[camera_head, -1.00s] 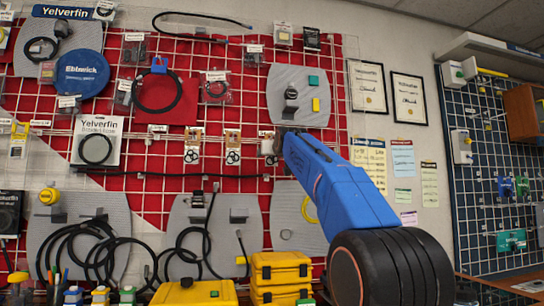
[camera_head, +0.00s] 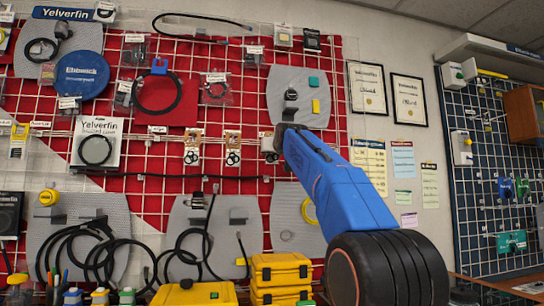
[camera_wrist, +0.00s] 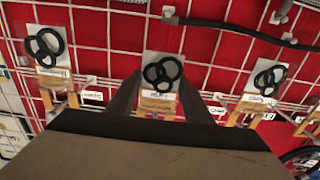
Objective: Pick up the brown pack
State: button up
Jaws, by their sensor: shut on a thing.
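Several packs with black rings on a pale card and a brown top hang in a row on the mesh wall. In the wrist view, the brown pack (camera_wrist: 158,104) in the middle sits between the two dark fingers of my gripper (camera_wrist: 161,78). The gripper is shut on it near its brown part. In the head view my gripper (camera_head: 272,143) is at the wall, at the tip of my blue arm, and mostly covers this pack. I cannot tell whether the pack is still on its hook.
A neighbouring pack (camera_wrist: 46,45) hangs on the left in the wrist view and another pack (camera_wrist: 264,80) on the right, both close to the fingers. A black tube (camera_head: 180,176) runs across the mesh below the row. Yellow cases (camera_head: 280,270) stand below.

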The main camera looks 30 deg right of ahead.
jog(key=v, duration=1.8)
jog(key=shift+w+r, duration=0.1)
jog(key=shift+r, duration=0.05)
